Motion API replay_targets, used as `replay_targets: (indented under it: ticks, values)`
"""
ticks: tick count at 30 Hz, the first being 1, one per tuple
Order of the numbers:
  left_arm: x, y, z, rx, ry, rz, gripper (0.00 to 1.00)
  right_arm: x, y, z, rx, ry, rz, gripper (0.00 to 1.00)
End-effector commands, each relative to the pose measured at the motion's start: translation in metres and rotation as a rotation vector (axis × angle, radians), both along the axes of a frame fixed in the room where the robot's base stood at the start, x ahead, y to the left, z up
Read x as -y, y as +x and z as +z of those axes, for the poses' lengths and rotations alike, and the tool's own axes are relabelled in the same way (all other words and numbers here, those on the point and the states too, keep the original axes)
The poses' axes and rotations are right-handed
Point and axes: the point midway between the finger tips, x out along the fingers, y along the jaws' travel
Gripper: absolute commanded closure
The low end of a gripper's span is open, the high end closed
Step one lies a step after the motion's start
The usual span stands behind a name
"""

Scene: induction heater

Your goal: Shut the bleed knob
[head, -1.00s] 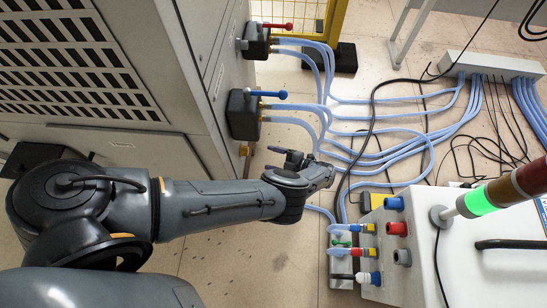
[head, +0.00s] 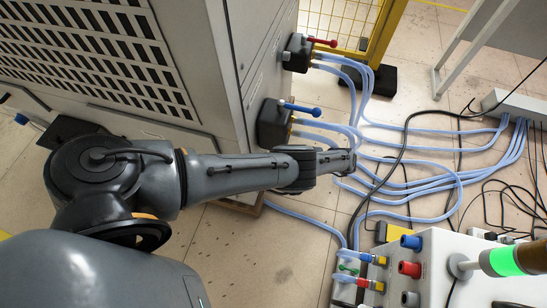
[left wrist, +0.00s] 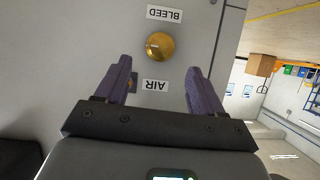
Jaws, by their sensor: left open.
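The bleed knob (left wrist: 160,46) is a round brass knob on a grey panel in the left wrist view. It sits between an upside-down BLEED label (left wrist: 164,14) and an AIR label (left wrist: 155,85). My left gripper (left wrist: 158,76) is open, its two purple fingers pointing toward the panel. The knob lies ahead of the gap between the fingertips, with no visible contact. In the head view my left arm (head: 235,172) reaches from the left across the cabinet's lower corner. There its fingers and the knob are hidden. My right gripper is not in view.
Red (head: 322,42) and blue (head: 301,108) lever valves stand on the cabinet (head: 228,70) side, with pale blue hoses (head: 400,187) running across the floor. A white unit (head: 465,270) with coloured connectors stands at lower right. Floor below the arm is mostly clear.

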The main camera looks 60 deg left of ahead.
Motion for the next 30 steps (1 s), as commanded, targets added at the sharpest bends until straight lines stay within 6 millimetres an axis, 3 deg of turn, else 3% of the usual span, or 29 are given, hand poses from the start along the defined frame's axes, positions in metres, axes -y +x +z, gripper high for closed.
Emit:
replay_targets:
  ticks: [15, 29, 30]
  values:
    - [-0.046, -0.052, -0.028, -0.001, 0.003, 0.001, 0.32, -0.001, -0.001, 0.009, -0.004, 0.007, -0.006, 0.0]
    - [-0.052, -0.058, -0.032, 0.001, 0.002, 0.0, 0.32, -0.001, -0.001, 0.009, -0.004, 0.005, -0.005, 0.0]
    - [-0.052, -0.058, -0.032, 0.001, 0.002, 0.0, 0.37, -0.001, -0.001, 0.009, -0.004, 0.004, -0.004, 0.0]
